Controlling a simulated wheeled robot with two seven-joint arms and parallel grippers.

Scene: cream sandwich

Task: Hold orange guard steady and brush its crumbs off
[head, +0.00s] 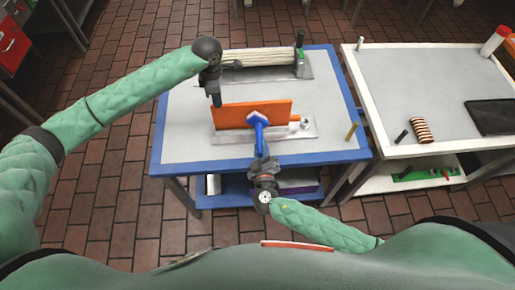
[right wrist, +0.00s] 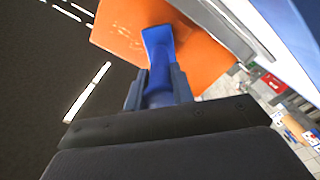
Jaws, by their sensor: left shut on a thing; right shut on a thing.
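The orange guard (head: 232,116) stands upright on a grey metal base (head: 225,138) on the blue-edged table; it also fills the top of the right wrist view (right wrist: 115,28). Pale specks, apparently crumbs, show on its face there. My left gripper (head: 216,101) points down at the guard's upper left corner and is shut on it; the fingertips are small and dark. My right gripper (head: 261,159) is shut on a blue brush (head: 259,133), whose head lies in front of the guard's middle. In the right wrist view the brush's flat end (right wrist: 158,48) overlaps the guard; contact is unclear.
Behind the guard is a metal tray (head: 303,68) with a pale ribbed block (head: 258,58). A small yellow-brown stick (head: 351,131) stands at the table's right. A white table (head: 430,75) on the right holds a striped roll (head: 421,130) and a dark tray (head: 492,116).

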